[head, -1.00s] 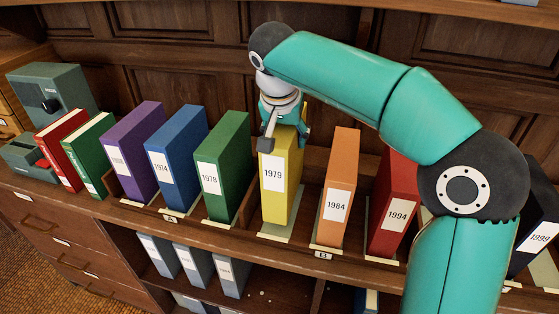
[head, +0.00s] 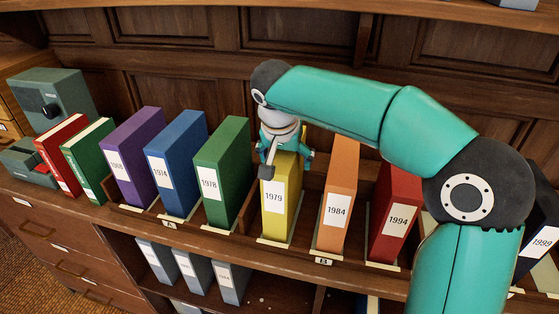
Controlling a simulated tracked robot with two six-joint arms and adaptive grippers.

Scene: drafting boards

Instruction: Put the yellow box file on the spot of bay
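The yellow box file (head: 281,210), labelled 1979, stands upright on the shelf, its base at a cream spot (head: 274,242) at the left end of the right-hand bay. It looks to be resting there, though a tiny gap cannot be ruled out. My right gripper (head: 287,161) comes down from above and is shut on the top of the yellow file, one finger showing at its left and one at its right. The far part of the grip is hidden. The bay's small label (head: 323,261) is on the shelf edge. My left gripper is not in view.
An orange file 1984 (head: 337,208) and a red file 1994 (head: 395,215) stand close on the right. A green file 1978 (head: 222,175), a blue file 1974 (head: 176,165) and a purple file (head: 132,158) stand left, past a divider. Wooden panelling is behind.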

